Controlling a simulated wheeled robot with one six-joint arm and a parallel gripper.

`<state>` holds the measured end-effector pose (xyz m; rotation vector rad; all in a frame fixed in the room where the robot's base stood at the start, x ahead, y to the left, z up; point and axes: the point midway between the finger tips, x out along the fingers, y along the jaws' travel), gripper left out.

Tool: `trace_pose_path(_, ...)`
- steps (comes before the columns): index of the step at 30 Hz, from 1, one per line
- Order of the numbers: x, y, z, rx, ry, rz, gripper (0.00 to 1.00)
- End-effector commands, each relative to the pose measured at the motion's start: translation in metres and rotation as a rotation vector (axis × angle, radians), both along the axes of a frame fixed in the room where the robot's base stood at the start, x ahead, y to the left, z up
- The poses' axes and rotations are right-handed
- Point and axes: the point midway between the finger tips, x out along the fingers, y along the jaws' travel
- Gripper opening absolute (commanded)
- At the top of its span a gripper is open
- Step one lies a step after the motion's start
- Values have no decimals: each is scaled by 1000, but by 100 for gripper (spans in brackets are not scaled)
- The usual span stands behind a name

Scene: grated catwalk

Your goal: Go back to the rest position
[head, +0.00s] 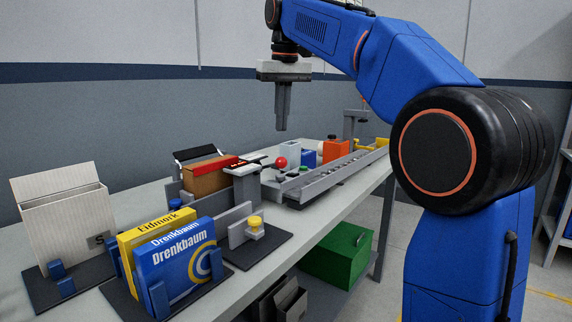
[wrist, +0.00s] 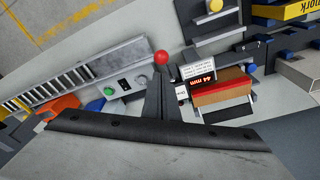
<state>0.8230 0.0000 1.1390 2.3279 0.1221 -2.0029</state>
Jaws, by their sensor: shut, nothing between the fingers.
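My gripper (head: 282,128) hangs pointing down above the workbench, shut and empty, with clear air between its fingertips and the things below in the head view. In the wrist view my gripper (wrist: 162,88) shows as two dark fingers held together. A red ball-topped knob (head: 281,162) stands beyond the gripper's tips, and it also shows in the wrist view (wrist: 161,58) just past the fingertips. I cannot tell the exact gap to it.
A roller conveyor (head: 335,176) runs along the bench. A brown block with a red top (head: 208,178), a yellow box (head: 150,232), a blue box (head: 180,262) and a beige holder (head: 66,220) stand at left. A green crate (head: 338,254) sits below.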

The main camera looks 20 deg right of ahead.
Motion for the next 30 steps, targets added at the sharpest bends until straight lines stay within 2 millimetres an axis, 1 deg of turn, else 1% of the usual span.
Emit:
trace_pose_path(10,-1,0,-1,0,-1,0,0)
trace_pose_path(14,-13,-5,-6,1,-10,-4,0)
trace_pose_path(17,-31,-11,-18,3,-25,-10,0)
trace_pose_path(20,-54,-18,-35,4,-44,-17,0)
trace_pose_path(26,-102,-32,-78,8,-83,-34,0)
trace_pose_path(30,-137,-40,-112,10,-111,-44,0)
